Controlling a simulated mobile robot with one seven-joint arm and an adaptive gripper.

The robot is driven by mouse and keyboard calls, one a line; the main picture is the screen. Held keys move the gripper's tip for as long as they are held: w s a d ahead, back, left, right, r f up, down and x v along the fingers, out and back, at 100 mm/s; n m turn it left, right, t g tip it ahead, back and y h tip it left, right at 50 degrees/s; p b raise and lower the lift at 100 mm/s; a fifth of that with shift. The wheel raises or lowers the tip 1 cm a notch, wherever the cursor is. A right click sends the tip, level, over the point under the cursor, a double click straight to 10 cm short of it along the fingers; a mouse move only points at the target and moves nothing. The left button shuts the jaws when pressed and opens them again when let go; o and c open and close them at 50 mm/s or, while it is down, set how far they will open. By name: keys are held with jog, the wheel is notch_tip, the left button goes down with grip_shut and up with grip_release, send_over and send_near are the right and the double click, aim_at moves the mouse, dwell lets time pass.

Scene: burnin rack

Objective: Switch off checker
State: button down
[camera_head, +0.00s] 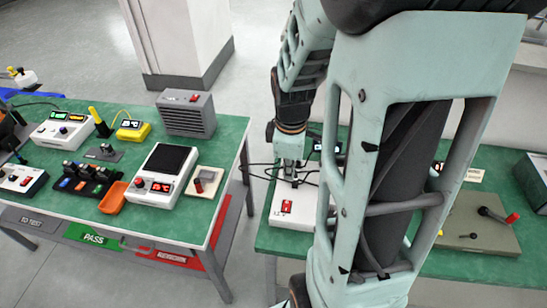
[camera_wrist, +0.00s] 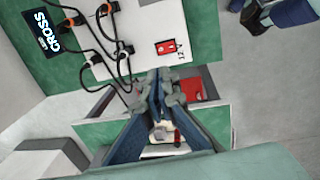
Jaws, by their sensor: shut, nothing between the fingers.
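The checker looks like the white box (camera_head: 292,208) with a red rocker switch (camera_head: 287,206) on the right table. In the wrist view the white box (camera_wrist: 125,37) carries the red switch (camera_wrist: 166,47), and several black cables with orange-ringed plugs run into it. A dark display (camera_wrist: 41,32) beside it reads "CROSS". My gripper (camera_wrist: 163,75) is shut and empty, its fingertips close to the box's edge near the switch; contact cannot be told. In the head view my gripper (camera_head: 291,178) is over the back of the box, and my arm hides much of the table.
The left table (camera_head: 200,225) holds several devices, including a white unit with a dark screen (camera_head: 165,165), a grey heater-like box (camera_head: 187,115) and an orange tray (camera_head: 112,198). A grey-green plate with a red-tipped lever (camera_head: 475,225) lies right of my arm. A floor gap separates the tables.

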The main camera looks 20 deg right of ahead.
jog(key=shift+s+a, duration=0.1)
jog(key=shift+s, duration=0.05)
jog(key=shift+f, duration=0.1)
jog(key=b, duration=1)
send_near(288, 202)
jog(key=f, duration=0.5)
jog(key=shift+w, duration=0.2)
jog(key=shift+w+f+b, duration=0.15)
jog(key=shift+f+b, duration=0.45)
jog(key=shift+f, duration=0.3)
